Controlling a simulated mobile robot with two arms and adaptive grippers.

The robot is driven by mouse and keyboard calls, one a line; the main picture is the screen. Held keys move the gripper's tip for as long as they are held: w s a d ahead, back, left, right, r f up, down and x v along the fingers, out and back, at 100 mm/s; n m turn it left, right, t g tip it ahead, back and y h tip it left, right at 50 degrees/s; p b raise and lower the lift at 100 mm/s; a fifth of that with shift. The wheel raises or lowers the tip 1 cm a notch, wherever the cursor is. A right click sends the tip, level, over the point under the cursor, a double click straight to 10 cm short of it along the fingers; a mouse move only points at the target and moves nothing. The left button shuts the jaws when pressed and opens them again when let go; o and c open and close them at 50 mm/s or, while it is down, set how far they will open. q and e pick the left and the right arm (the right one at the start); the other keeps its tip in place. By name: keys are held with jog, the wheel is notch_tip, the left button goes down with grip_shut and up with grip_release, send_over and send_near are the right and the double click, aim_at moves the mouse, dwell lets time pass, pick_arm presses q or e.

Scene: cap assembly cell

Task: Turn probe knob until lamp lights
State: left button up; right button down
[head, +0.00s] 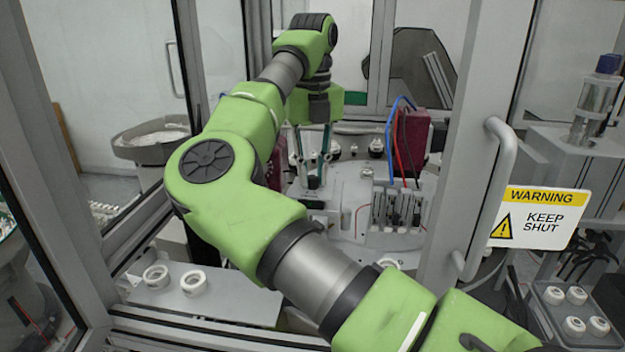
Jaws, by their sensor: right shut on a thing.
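My right arm reaches in from the lower right through the open front of the machine enclosure. My right gripper (313,172) points straight down over the grey machine deck (345,195). Its two fingers are shut on a small black knob (314,182), seemingly the probe knob, at the deck's left part. The fingers hide some of the knob. I cannot make out a lit lamp; my arm covers part of the deck. My left gripper is not in view.
A door with a handle (499,190) and a warning sign (539,217) stands at right. Dark red blocks (413,135) with blue and red hoses stand right of the gripper. White ring parts (157,277) lie on the front left shelf. A bowl feeder (152,150) is behind left.

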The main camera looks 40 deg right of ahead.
aim_at(313, 177)
jog(key=shift+n+b, duration=0.6)
jog(key=shift+n, duration=0.6)
jog(key=c, duration=1.9)
grip_release()
jog(key=shift+r, duration=0.1)
notch_tip(313, 177, up, 12)
